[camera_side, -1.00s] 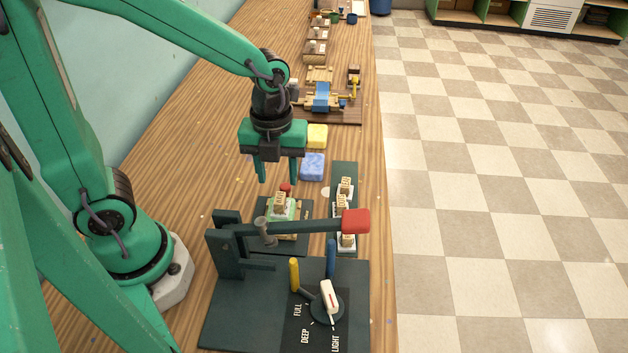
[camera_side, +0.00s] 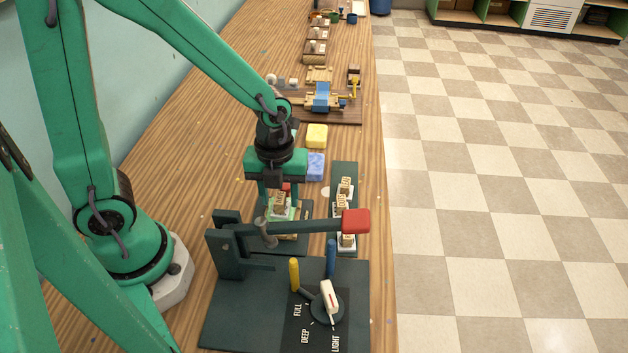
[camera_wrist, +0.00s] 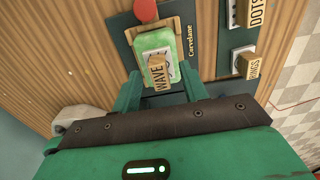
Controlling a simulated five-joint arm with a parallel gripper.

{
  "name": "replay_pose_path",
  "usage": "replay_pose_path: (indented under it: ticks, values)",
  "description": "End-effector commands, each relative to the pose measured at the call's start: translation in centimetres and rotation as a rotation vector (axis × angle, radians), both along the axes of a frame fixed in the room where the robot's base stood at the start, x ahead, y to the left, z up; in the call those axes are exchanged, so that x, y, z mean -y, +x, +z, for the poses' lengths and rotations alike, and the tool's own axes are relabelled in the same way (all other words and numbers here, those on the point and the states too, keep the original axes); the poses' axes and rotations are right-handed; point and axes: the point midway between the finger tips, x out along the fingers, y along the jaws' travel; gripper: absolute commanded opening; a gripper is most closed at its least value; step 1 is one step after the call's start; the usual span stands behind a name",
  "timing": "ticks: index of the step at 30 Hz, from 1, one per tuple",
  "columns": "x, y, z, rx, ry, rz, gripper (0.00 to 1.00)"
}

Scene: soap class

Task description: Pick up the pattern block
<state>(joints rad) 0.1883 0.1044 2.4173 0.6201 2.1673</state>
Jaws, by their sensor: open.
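A pattern block (camera_wrist: 158,75), a small wooden block marked WAVE, stands on a white plate on top of a green soap bar (camera_wrist: 150,41). In the side view the block (camera_side: 279,202) is partly hidden by my gripper. My gripper (camera_side: 279,203) is open and lowered around the block, pointing down. In the wrist view its two green fingers (camera_wrist: 159,88) stand on the left and right of the block, with gaps visible. I cannot tell whether the fingertips touch the soap or plate.
A dark rack (camera_side: 344,170) holds several similar blocks on the right; one is marked DOTS (camera_wrist: 258,13). A press with a red-ended lever (camera_side: 356,221) and a dial (camera_side: 328,302) stands in front, close by. Blue (camera_side: 315,167) and yellow (camera_side: 317,136) soap bars lie behind.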

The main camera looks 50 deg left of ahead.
Motion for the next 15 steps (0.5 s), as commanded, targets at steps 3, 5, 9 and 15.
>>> replay_pose_path:
  ticks: [3,5,9,15]
  values:
    - [0.01,-0.04,-0.83,-0.002,0.001,0.0,0.44]
    - [0.01,-0.04,-1.02,-0.001,0.0,0.0,0.44]
    - [0.01,-0.03,-1.15,0.0,0.0,0.0,0.44]
    - [0.01,-0.02,-1.13,0.0,0.0,0.0,0.44]
